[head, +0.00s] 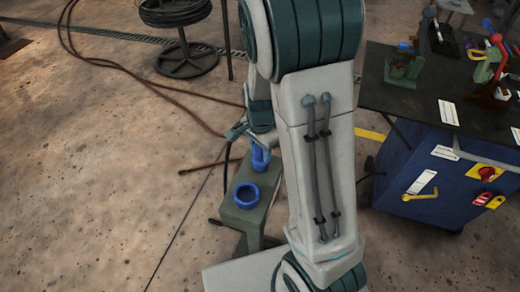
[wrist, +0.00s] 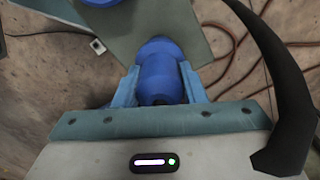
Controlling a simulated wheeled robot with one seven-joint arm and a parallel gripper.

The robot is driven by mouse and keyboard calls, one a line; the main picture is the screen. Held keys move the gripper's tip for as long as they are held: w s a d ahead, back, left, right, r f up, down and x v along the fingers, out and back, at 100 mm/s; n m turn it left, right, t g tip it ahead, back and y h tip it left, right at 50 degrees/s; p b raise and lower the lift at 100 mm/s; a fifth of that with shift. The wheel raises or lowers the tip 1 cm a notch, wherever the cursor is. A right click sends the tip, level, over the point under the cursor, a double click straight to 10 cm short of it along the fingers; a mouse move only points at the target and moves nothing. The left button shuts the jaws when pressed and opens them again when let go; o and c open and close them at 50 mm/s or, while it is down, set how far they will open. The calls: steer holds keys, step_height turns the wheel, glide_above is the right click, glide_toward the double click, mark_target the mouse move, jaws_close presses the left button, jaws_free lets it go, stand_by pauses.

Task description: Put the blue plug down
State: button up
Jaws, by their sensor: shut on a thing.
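The blue plug (wrist: 158,68) sits between the two light-blue fingers of my gripper (wrist: 160,85) in the wrist view. My gripper is shut on it. In the head view the blue plug (head: 260,158) shows at the far end of a grey-green stand (head: 243,218), partly hidden by my arm. I cannot tell whether the plug touches the stand's top. A blue ring (head: 246,195) sits on the stand, nearer the camera than the plug. A blue piece (wrist: 98,2), likely this ring, is cut off at the wrist view's top edge.
A dark-topped blue cabinet (head: 440,170) with tools and a yellow handle (head: 420,192) stands at right. A cable reel (head: 180,40) stands at the back left. Brown hoses (head: 140,85) lie across the floor. The concrete floor at left is mostly clear.

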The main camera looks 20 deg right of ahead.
steer(key=o, duration=1.1)
steer(key=shift+f, duration=0.15)
step_height(320, 180, up, 12)
steer(key=shift+r+p, duration=0.15)
steer(key=shift+p, duration=0.65)
steer(key=shift+s+r, duration=0.25)
steer(key=shift+r, duration=0.05)
steer(key=shift+s+a+r+n+t, duration=0.1)
steer(key=shift+s+r+n+t, duration=0.6)
steer(key=shift+s+n, duration=1.45)
steer(key=shift+s+d+r+n+t, duration=0.1)
steer(key=shift+s+r+n+t, duration=0.15)
steer(key=shift+s+r+n, duration=1.35)
steer(key=shift+s+a+r+n+t, duration=0.1)
steer(key=shift+s+r+n+t, duration=0.3)
steer(key=shift+s+n, duration=2.25)
steer(key=shift+s, duration=0.2)
